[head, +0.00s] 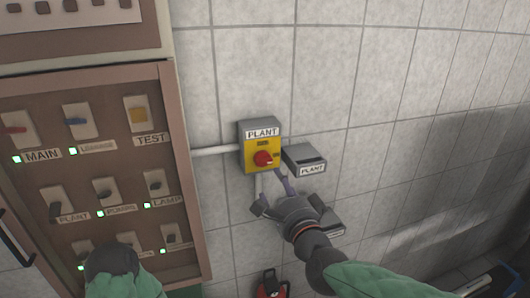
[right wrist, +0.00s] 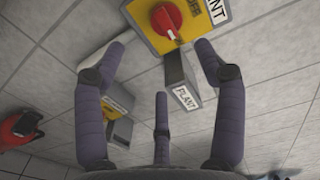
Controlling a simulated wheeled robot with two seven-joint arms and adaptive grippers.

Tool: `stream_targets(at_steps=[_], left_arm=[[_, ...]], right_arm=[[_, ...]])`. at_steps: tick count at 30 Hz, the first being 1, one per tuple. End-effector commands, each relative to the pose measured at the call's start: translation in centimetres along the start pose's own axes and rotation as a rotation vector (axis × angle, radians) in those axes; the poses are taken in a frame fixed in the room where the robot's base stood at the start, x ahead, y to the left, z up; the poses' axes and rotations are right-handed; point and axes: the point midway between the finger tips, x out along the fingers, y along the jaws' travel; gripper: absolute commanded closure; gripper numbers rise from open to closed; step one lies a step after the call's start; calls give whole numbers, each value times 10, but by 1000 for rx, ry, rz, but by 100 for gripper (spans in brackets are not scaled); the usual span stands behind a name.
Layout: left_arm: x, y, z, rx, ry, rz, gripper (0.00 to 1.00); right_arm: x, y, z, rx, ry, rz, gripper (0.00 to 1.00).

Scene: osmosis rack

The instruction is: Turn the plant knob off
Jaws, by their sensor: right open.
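The plant knob (head: 263,158) is a red rotary knob on a yellow plate, on a grey wall box labelled PLANT (head: 262,133). The knob also shows at the top of the right wrist view (right wrist: 167,21). My right gripper (head: 273,181) is just below and in front of the knob in the head view. Its fingers (right wrist: 160,62) are spread with nothing between them, and they look apart from the knob. My left arm shows only as a green sleeve with a dark end at the bottom left; its gripper is not visible.
A grey box labelled PLANT (head: 305,160) juts out right of the knob box. A brown panel (head: 172,120) with several switches and green lights stands at left. A white conduit (head: 215,150) runs to the knob box. A red object (head: 271,286) is below.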

Motion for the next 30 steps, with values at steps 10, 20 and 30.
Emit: stream_targets(at_steps=[10, 20, 30], left_arm=[[-4, 2, 0, 0, 0, 0, 100], [-12, 4, 0, 0, 0, 0, 100], [-16, 6, 1, 0, 0, 0, 100]], right_arm=[[26, -9, 1, 17, 1, -14, 29], [76, -11, 0, 16, 1, -14, 29], [104, -11, 0, 16, 1, -15, 29]])
